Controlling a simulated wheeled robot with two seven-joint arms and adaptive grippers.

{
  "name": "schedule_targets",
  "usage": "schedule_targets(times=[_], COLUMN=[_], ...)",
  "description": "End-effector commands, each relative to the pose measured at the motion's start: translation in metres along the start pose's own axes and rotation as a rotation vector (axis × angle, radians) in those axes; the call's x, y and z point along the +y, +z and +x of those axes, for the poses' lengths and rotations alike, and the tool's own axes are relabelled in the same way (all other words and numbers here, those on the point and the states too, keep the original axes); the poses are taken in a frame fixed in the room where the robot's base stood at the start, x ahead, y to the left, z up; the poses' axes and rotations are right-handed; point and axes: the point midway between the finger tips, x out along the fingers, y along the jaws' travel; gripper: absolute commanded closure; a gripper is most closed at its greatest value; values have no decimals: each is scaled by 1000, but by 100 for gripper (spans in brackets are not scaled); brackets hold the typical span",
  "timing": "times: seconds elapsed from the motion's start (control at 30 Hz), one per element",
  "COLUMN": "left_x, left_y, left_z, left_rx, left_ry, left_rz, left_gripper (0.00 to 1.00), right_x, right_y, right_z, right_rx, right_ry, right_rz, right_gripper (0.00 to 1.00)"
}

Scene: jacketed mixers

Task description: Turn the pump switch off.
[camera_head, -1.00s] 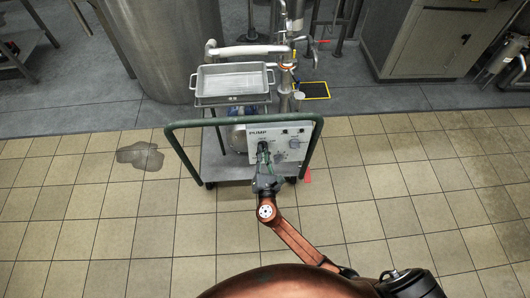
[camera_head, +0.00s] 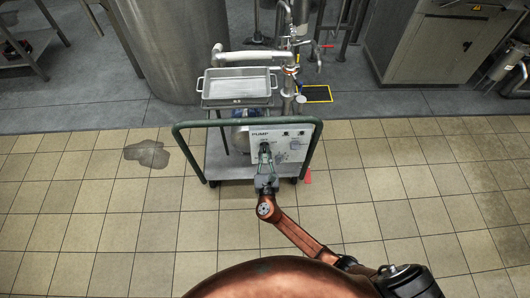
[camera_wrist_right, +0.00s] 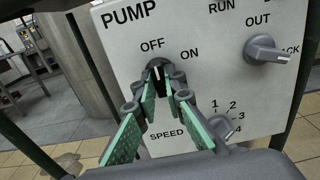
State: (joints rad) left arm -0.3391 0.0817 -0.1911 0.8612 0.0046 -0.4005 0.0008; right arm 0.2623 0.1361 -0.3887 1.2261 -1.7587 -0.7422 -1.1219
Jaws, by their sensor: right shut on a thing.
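The pump panel (camera_head: 290,140) is a pale board marked PUMP on the cart's front. It also shows large in the right wrist view (camera_wrist_right: 225,85). The pump switch (camera_wrist_right: 158,69) is a small dark knob below the OFF and ON labels. Its pale mark points up, roughly at OFF. My right gripper (camera_wrist_right: 161,88) has its green-padded fingers shut on the switch, one on each side, hiding part of it. In the head view my right gripper (camera_head: 264,158) reaches the panel from the front. My left gripper is not in view.
The grey OUT knob (camera_wrist_right: 266,50) sits right of the switch, and the speed knob (camera_wrist_right: 220,126) is below. The cart's green handle frame (camera_head: 183,150) surrounds the panel. A metal tray (camera_head: 237,97) stands on the cart. A dark wet patch (camera_head: 147,153) lies on the tiles left.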

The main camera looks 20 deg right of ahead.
Motion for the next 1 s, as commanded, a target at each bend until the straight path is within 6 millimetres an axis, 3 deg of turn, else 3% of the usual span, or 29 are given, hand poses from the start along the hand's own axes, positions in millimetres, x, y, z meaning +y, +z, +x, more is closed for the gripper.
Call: schedule_targets(times=[0.23, 0.27, 0.5, 0.83, 1.0], left_x=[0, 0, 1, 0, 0], left_y=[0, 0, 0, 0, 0], left_z=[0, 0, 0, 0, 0], left_rx=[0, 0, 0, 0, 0], left_ry=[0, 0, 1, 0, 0], left_rz=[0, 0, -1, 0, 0], left_gripper=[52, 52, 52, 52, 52], right_x=[0, 0, 0, 0, -1], right_y=[-2, -2, -1, -1, -1], right_z=[-1, -1, 0, -4, -26], right_rx=[3, 3, 1, 1, 2], right_ry=[1, 1, 1, 1, 0], right_rz=[-3, -3, -2, -1, 0], right_gripper=[100, 89, 72, 72, 72])
